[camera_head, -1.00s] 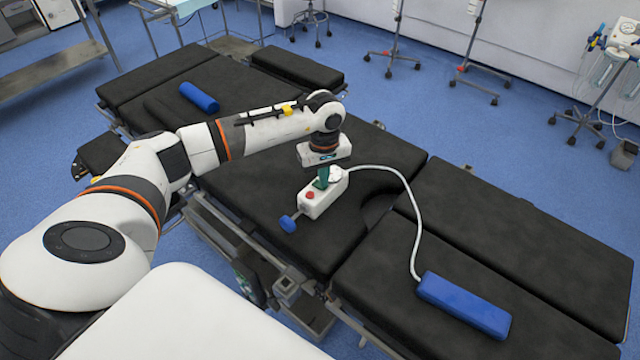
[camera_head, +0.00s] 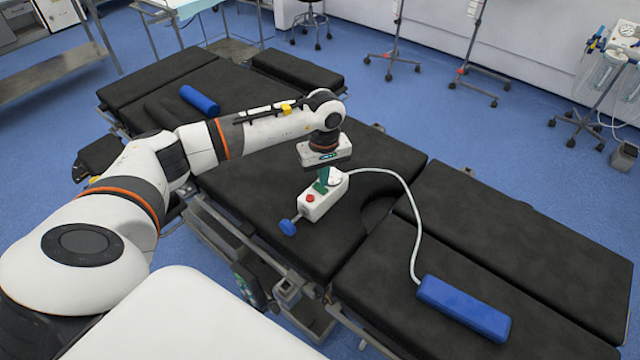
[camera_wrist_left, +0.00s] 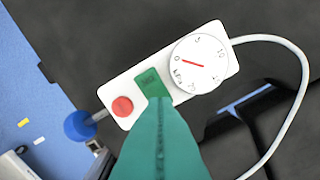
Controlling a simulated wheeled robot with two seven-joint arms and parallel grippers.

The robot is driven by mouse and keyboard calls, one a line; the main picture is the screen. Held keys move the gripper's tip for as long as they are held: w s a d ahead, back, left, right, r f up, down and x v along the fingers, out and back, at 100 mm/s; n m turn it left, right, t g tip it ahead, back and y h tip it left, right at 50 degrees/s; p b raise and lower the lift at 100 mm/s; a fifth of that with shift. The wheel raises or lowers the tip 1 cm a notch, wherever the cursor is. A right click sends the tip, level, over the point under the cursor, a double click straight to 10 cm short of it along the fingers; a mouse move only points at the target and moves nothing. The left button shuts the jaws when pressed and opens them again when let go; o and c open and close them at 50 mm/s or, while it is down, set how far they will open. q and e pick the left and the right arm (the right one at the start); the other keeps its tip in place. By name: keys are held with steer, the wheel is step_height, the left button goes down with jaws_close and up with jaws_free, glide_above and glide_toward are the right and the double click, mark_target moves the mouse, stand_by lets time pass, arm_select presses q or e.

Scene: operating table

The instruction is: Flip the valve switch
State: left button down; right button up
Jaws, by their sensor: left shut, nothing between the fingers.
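The white valve box (camera_head: 322,204) lies on the black operating table (camera_head: 250,190), below my left gripper (camera_head: 320,188). In the left wrist view its face shows a red button (camera_wrist_left: 122,106), a green labelled switch (camera_wrist_left: 150,82) and a round white dial (camera_wrist_left: 199,63) with a red needle. My left gripper's green fingers (camera_wrist_left: 158,102) are shut with nothing between them. Their tips overlap the lower edge of the green switch in that view; I cannot tell whether they touch it. In the head view the fingers hide the switch. My right gripper is not in view.
A blue knob (camera_head: 288,227) sticks out from the box's near end. A pale hose (camera_head: 408,200) runs from the box to a blue block (camera_head: 463,308) at the right. A blue roll (camera_head: 199,99) lies on the far left section. The table around the box is mostly clear.

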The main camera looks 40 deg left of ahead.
mark_target(323, 190)
arm_select(q)
step_height(323, 190, up, 5)
steer(key=shift+r+p, duration=0.1)
steer(key=shift+p, duration=1.05)
steer(key=shift+s, duration=0.1)
